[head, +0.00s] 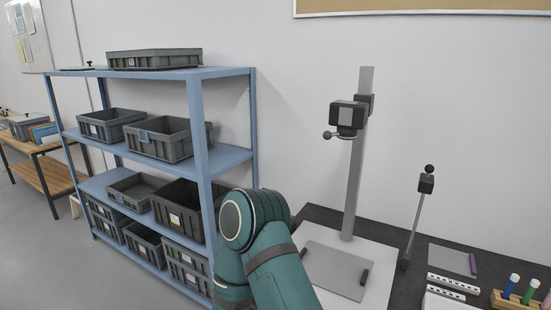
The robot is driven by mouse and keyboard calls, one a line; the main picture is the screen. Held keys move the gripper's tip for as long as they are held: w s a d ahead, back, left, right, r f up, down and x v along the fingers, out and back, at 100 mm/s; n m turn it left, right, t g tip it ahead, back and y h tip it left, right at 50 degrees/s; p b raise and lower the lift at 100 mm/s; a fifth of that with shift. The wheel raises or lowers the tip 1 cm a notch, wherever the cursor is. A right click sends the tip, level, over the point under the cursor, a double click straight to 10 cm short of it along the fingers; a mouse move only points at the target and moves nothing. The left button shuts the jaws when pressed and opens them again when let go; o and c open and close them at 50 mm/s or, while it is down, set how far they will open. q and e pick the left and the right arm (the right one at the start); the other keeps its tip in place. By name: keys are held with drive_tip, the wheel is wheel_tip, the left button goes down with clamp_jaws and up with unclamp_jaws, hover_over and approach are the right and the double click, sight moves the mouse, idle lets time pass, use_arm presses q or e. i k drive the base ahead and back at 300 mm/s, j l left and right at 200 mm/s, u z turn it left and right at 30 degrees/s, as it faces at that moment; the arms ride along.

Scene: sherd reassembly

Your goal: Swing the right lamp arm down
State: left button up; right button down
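A copy stand with a tall grey column (357,170) rises from a white baseboard (378,285). A dark camera head (347,116) is mounted high on the column, with a round knob at its left. The right lamp arm (416,225) is a thin rod at the right of the baseboard. It stands nearly upright, leaning slightly right, with a black lamp head and ball knob at its top. No left lamp arm shows. Neither gripper is in view; only a teal link of my arm shows at bottom centre, well left of the right lamp arm.
A grey plate (337,271) lies on the baseboard. On the dark tabletop at right are a grey sheet with a purple stick, white scale bars (453,284) and a wooden holder (517,302) with coloured pens. A blue shelf (201,135) with grey crates stands left.

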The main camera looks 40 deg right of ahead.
sight(426, 181)
drive_tip(key=z, duration=2.4)
drive_tip(key=l+u, duration=0.2)
